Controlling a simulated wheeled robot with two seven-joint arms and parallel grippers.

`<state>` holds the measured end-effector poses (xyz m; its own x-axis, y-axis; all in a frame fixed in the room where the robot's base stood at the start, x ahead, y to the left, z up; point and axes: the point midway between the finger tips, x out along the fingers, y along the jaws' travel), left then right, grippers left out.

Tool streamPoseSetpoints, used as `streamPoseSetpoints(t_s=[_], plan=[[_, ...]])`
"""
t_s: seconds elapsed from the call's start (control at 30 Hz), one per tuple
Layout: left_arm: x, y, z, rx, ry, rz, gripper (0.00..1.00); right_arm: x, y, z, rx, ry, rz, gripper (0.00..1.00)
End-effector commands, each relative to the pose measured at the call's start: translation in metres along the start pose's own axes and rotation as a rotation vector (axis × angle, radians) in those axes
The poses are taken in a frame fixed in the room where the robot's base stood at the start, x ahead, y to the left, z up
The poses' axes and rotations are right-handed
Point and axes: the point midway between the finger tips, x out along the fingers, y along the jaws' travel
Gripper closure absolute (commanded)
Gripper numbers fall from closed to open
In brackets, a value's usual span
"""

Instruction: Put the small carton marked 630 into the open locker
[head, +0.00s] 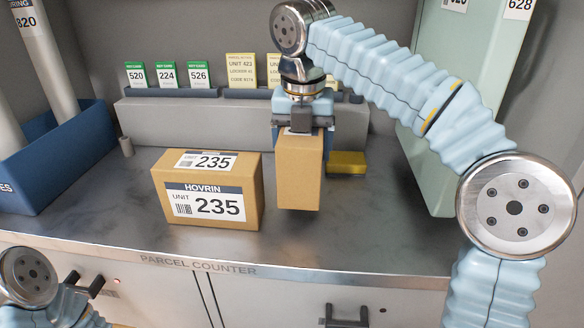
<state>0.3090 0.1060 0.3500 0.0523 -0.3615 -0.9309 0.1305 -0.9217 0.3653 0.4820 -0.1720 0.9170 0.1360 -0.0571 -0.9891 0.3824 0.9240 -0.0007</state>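A small brown carton (298,172) stands upright under my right gripper (300,128), which comes down on its top from above and is shut on it. A white label shows in part at its top edge; its number is hidden by the gripper. I cannot tell whether its bottom touches the counter. No open locker shows in this view.
A larger carton marked 235 (207,190) stands just left of the held carton on the grey counter (370,235). A yellow block (346,163) lies behind right. A blue bin (55,155) with tubes is left, a card rack (190,112) behind, a pale green panel (455,100) right.

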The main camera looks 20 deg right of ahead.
Motion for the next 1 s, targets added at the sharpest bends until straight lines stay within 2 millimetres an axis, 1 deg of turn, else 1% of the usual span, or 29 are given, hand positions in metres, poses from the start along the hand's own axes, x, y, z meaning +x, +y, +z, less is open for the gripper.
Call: streamPoseSetpoints(t_s=[0.2,0.3,0.67,0.7,0.77,0.8,1.0], plan=[[0.013,-0.006,0.0,-0.002,0.001,-0.001,0.0,0.032,-0.001,-0.005,0.002,0.001,0.0,0.66],[0.015,-0.006,0.0,-0.002,0.002,-0.002,0.0,0.041,0.0,-0.006,0.001,0.0,0.001,0.66],[0.015,-0.007,0.0,-0.003,0.002,-0.002,0.0,0.044,0.0,-0.007,0.001,-0.001,0.001,0.66],[0.015,-0.006,0.0,-0.003,0.002,-0.002,0.0,0.044,0.0,-0.007,0.001,0.0,0.001,0.17],[0.015,-0.006,0.0,-0.003,0.002,-0.002,0.0,0.043,0.0,-0.007,0.001,0.0,0.001,0.07],[0.015,-0.006,0.0,-0.003,0.002,-0.002,0.0,0.044,0.0,-0.007,0.001,0.0,0.001,0.01],[0.015,-0.006,0.0,-0.003,0.002,-0.002,0.0,0.043,0.0,-0.007,0.001,0.0,0.001,0.0]])
